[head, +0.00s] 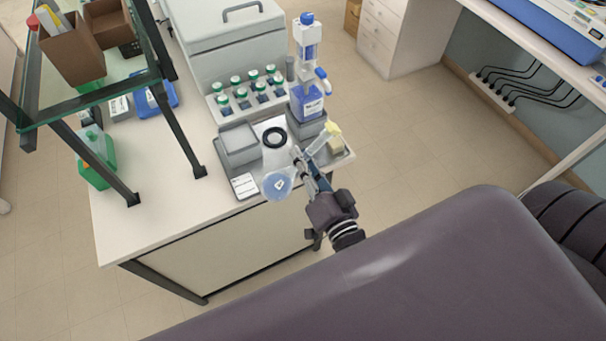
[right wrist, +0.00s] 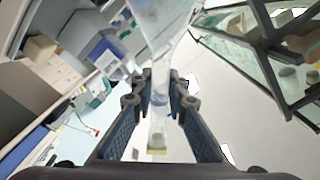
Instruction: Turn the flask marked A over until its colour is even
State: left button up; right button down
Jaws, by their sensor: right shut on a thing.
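A long-necked clear flask with a pale blue bulb (head: 277,187) and a small white label is held at the bench's front edge. The label is too small to read. Its neck runs up and right to a pale yellow stopper (head: 333,130). My right gripper (head: 304,163) is shut on the neck, between bulb and stopper. In the right wrist view, the gripper (right wrist: 160,88) grips the neck, with the body (right wrist: 160,25) above and the stopper end (right wrist: 157,147) below. The flask is strongly tilted in the head view. I cannot tell whether its colour is even. My left gripper is not in view.
A blue-liquid dispenser bottle (head: 308,103), several green-capped bottles (head: 240,103) and a grey box (head: 238,143) stand close by. A glass shelf frame (head: 170,120) rises at left. Open floor is at right.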

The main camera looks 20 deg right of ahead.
jog(key=m, duration=0.8)
jog(key=shift+m, duration=0.4)
jog(key=m, duration=0.3)
jog(key=shift+m+b, duration=0.3)
jog(key=m+b, duration=0.1)
jog(key=m, duration=0.2)
jog(key=shift+m, duration=0.7)
